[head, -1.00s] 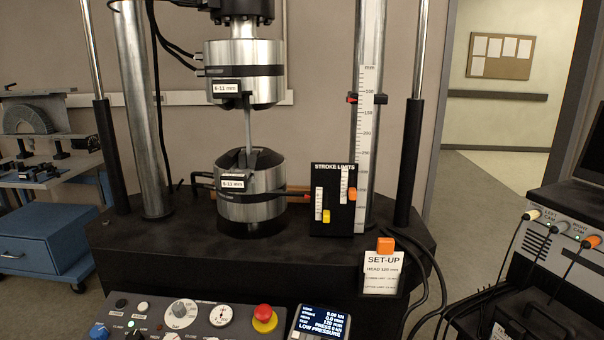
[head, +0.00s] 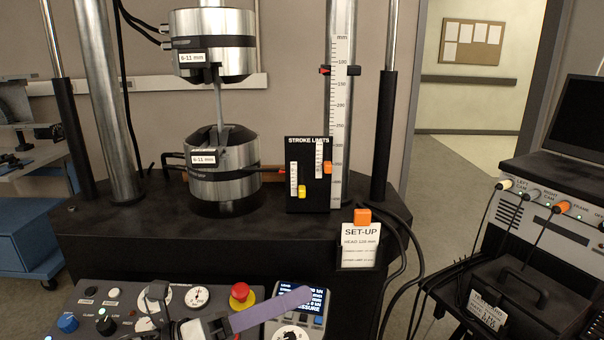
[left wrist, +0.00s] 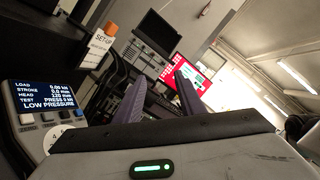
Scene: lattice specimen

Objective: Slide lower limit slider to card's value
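The black stroke limits panel (head: 308,205) stands on the machine's dark base and carries two sliders on white scales. The yellow slider (head: 302,191) is low on the left scale. The orange slider (head: 327,167) is higher, on the right scale. The slider labels are too small to read. The set-up card (head: 360,250) hangs at the base's front edge under an orange clip; its head line reads about 120 mm, its smaller lines are illegible. My left gripper (head: 230,305) is low over the control console, below the panel and apart from it. Its purple fingers (left wrist: 160,92) are apart and empty. My right gripper is not visible.
The console has a red stop button (head: 242,294) and a display (left wrist: 42,95) reading head 120 mm and low pressure. Black cables (head: 410,255) hang right of the card.

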